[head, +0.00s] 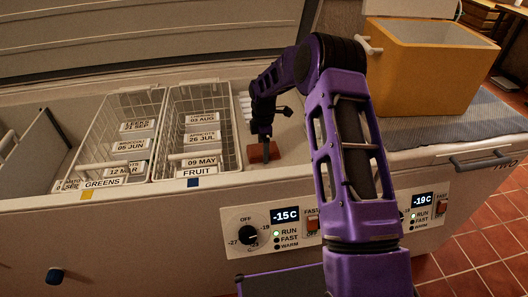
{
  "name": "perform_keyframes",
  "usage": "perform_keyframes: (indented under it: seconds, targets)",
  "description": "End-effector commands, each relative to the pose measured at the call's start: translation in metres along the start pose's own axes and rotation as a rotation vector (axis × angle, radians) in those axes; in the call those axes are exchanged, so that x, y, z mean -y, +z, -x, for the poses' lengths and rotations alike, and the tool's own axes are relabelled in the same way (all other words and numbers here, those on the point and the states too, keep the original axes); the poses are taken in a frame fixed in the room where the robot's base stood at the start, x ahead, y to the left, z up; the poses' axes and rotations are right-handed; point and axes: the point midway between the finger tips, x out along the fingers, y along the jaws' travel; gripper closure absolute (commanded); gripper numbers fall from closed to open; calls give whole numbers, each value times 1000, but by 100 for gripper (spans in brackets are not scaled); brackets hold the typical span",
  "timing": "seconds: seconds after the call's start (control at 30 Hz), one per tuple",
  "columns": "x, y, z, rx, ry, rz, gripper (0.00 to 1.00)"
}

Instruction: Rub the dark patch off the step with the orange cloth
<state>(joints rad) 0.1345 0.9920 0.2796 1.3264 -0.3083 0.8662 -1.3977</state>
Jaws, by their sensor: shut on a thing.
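My gripper (265,137) points down into the open chest freezer, right of the wire baskets. It is shut on the orange cloth (262,153), which looks like a small red-brown block at this size. The cloth is low over the pale step (290,152) inside the freezer and seems to touch it, though I cannot tell for sure. I cannot make out the dark patch; the cloth, gripper or arm may hide it.
Two wire baskets with labelled packs, GREENS (125,135) and FRUIT (203,130), stand left of the gripper. White cylinders (244,103) stand behind it. A yellow box (425,70) rests on a grey mat (450,130) on the right-hand lid. The freezer's front rim runs close before the cloth.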

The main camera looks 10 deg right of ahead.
Motion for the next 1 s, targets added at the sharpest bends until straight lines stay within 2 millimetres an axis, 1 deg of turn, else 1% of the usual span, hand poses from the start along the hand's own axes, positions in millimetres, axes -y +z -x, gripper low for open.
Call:
perform_keyframes:
  seconds: [0.07,0.3,0.53,0.83,1.0]
  targets:
    - [-6,0,-4,-1,0,-1,63]
    - [-26,1,-2,0,0,0,63]
    - [-33,2,-2,0,-1,0,63]
    - [-58,3,-1,-1,1,-1,63]
    - [-65,3,1,-1,0,0,63]
